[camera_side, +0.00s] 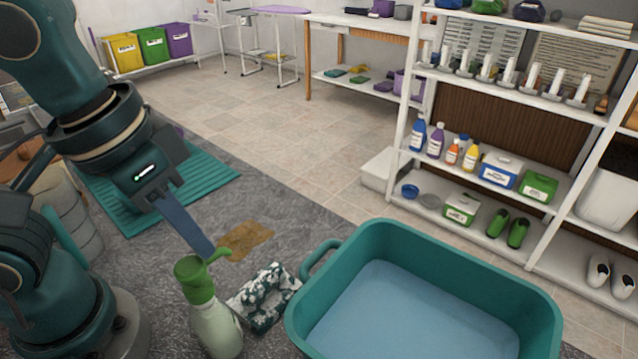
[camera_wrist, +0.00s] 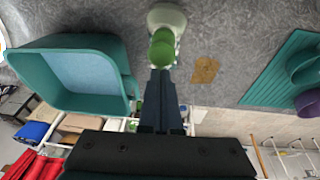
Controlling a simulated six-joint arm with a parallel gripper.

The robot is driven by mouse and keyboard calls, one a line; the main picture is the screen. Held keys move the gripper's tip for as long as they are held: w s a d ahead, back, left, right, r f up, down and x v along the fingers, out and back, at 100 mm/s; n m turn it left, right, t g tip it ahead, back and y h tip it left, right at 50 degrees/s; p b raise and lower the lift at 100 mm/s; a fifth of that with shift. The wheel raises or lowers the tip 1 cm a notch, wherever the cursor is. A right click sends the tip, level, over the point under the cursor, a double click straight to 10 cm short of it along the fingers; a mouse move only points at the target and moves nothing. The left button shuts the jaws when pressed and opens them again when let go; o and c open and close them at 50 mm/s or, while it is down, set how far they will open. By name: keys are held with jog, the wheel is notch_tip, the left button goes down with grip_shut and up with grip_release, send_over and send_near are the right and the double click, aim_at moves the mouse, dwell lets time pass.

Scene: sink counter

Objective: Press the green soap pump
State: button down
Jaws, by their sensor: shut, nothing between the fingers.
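The soap bottle has a pale, translucent body (camera_side: 215,330) and a green pump top (camera_side: 194,278) with a spout pointing right. It stands upright on the grey counter, left of the teal basin (camera_side: 440,250). In the wrist view the green pump (camera_wrist: 162,50) is just beyond my fingertips. My gripper (camera_side: 207,252) is shut and empty, pointing down toward the pump. Its tips look very close to the pump head and spout; I cannot tell whether they touch. My gripper also shows in the wrist view (camera_wrist: 160,74), with the fingers together.
A foamy dark sponge or tray (camera_side: 264,297) lies between bottle and basin. A brown stain (camera_side: 246,240) marks the counter behind the bottle. A teal ribbed mat (camera_side: 135,205) lies at the back left. Shelves (camera_side: 480,185) with bottles stand beyond the counter.

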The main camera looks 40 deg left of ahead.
jog(key=shift+s+f, duration=0.1)
jog(key=shift+f, duration=0.85)
jog(key=shift+a, duration=0.1)
jog(key=w+v, duration=0.1)
jog(key=v, duration=1.3)
jog(key=shift+w+a+r, duration=0.15)
jog(key=shift+w, duration=0.05)
